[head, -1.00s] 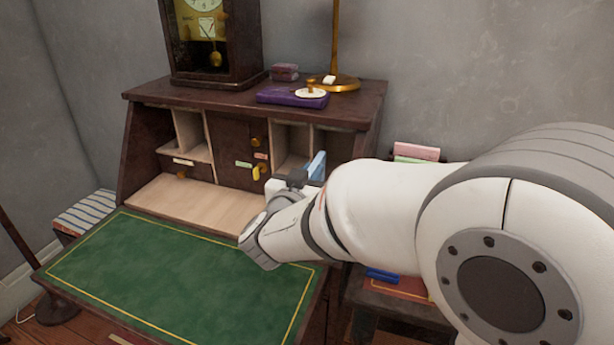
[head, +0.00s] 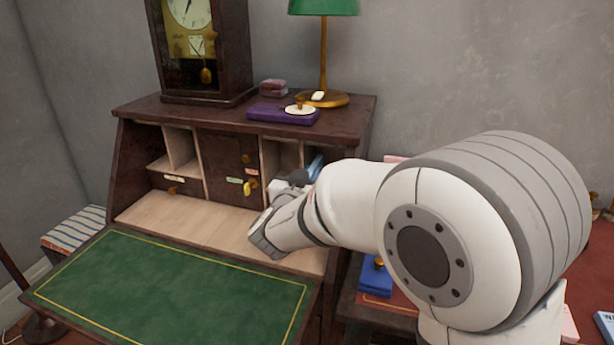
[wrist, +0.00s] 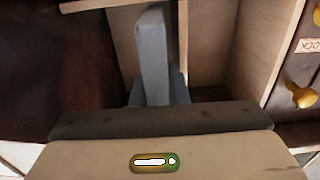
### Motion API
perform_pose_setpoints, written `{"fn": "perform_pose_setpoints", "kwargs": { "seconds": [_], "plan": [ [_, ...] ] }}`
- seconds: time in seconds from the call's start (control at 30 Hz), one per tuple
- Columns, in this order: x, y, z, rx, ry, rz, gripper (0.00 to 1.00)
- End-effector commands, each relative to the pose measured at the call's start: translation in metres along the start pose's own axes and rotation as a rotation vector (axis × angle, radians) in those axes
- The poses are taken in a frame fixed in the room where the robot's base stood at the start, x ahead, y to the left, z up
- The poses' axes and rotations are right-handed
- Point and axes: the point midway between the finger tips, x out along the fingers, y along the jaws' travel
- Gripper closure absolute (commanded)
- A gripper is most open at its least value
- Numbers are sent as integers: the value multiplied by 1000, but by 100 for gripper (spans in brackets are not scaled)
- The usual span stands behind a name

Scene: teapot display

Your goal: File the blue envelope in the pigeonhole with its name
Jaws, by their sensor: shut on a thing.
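The blue envelope (head: 315,167) is at the right-hand pigeonholes of the desk, partly hidden by my arm. My gripper (head: 298,178) is shut on it in front of those openings. In the wrist view a blue-grey upright strip, which looks like the envelope (wrist: 152,50), stands between pale wooden walls. The right pigeonholes (head: 284,152) have a pale divider. I cannot tell how far inside the envelope reaches. Name labels under the right openings are hidden by my gripper.
Left pigeonholes (head: 180,150) and a middle dark door with brass knobs (head: 251,187) are beside my gripper. The green writing surface (head: 170,285) is clear. A clock (head: 205,50), purple book (head: 283,113) and lamp (head: 323,60) stand on top. A side table (head: 385,305) holds a blue item.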

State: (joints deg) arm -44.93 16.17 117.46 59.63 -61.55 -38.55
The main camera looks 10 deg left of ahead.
Motion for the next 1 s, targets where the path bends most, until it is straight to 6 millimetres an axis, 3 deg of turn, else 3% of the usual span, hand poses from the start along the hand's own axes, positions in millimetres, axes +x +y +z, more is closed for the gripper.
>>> {"fn": "perform_pose_setpoints", "kwargs": {
  "seconds": [0.17, 0.2, 0.5, 0.87, 1.0],
  "plan": [
    [0, 0, 0, 0, 0, 0, 100],
    [0, 0, 0, 0, 0, 0, 85],
    [0, 0, 0, 1, 0, -2, 60],
    [-1, -3, -1, 1, 1, -8, 60],
    [-12, -4, -2, 1, 0, -12, 60]
  ]
}}
